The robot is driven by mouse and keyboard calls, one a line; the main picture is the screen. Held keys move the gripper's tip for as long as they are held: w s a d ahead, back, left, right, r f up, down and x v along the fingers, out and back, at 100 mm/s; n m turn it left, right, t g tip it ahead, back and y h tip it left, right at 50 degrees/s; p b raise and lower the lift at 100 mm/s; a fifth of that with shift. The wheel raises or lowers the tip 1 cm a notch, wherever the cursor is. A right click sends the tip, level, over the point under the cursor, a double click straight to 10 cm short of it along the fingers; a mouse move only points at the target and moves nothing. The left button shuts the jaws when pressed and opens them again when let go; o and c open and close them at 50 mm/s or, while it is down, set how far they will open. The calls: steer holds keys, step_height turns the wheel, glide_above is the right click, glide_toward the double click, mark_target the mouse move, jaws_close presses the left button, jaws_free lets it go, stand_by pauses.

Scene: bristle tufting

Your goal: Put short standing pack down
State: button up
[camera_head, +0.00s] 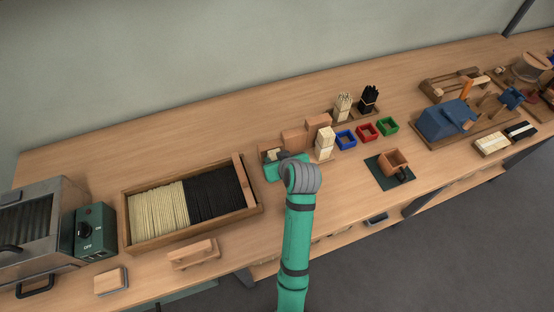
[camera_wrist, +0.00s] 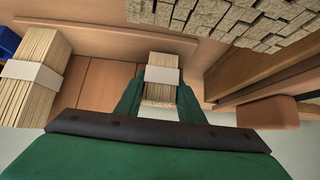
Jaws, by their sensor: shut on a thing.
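My gripper (camera_wrist: 161,98) is shut on a short pack of pale bristles (camera_wrist: 162,75) with a white band, gripped between its two green fingers. In the head view my gripper (camera_head: 276,166) is just right of the bristle tray, and the held pack (camera_head: 271,153) shows only in part beside it. In the wrist view the pack is in front of a brown wooden holder (camera_wrist: 105,82); I cannot tell whether its lower end touches a surface. A taller pale pack (camera_wrist: 35,70) with a white band stands to the left, also seen in the head view (camera_head: 325,143).
A wooden tray (camera_head: 128,222) of pale and black bristles lies left of my arm. Blue (camera_head: 346,140), red (camera_head: 367,132) and green (camera_head: 388,126) bins stand to the right.

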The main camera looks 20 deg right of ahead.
steer(key=shift+s+d+f, duration=0.15)
steer(key=shift+f, duration=0.1)
steer(key=shift+a+f, duration=0.1)
steer(key=shift+a, duration=0.25)
steer(key=o, duration=1.1)
steer(key=shift+d, duration=0.1)
steer(key=shift+d, duration=0.1)
steer(key=shift+s+r, duration=0.25)
steer(key=shift+r, duration=0.15)
steer(key=v, duration=1.1)
steer(key=shift+s, duration=0.1)
